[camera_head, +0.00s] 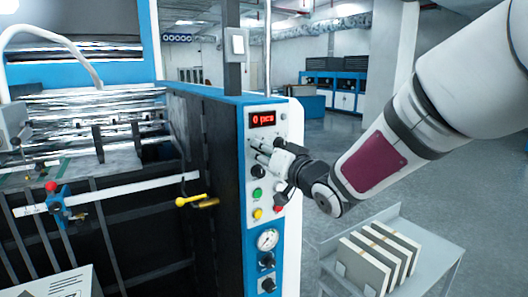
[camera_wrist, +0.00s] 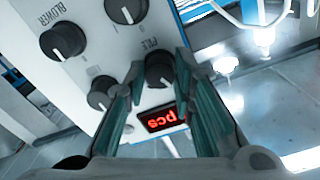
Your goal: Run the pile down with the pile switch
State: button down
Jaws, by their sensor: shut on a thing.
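The pile switch (camera_wrist: 160,70) is a round black knob on the white control panel, under the label PILE in the wrist view. My gripper (camera_wrist: 157,74) has one finger on each side of this knob and is shut on it. In the head view my gripper (camera_head: 269,153) reaches the panel from the right, just below the red display (camera_head: 262,118), and hides the pile switch. The display reads 0 pcs; part of it also shows in the wrist view (camera_wrist: 165,118).
A blower knob (camera_wrist: 64,42) and other knobs sit close by. Below my gripper are a green button (camera_head: 257,194), a yellow button (camera_head: 258,213) and a pressure gauge (camera_head: 267,240). A grey cart (camera_head: 432,247) with upright boards stands at right. A yellow-handled lever (camera_head: 192,200) is at left.

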jog(key=shift+m+p, duration=0.55)
jog(key=shift+m, duration=1.35)
jog(key=c, duration=1.3)
grip_release()
jog(key=shift+c, duration=0.2)
jog(key=v, duration=1.2)
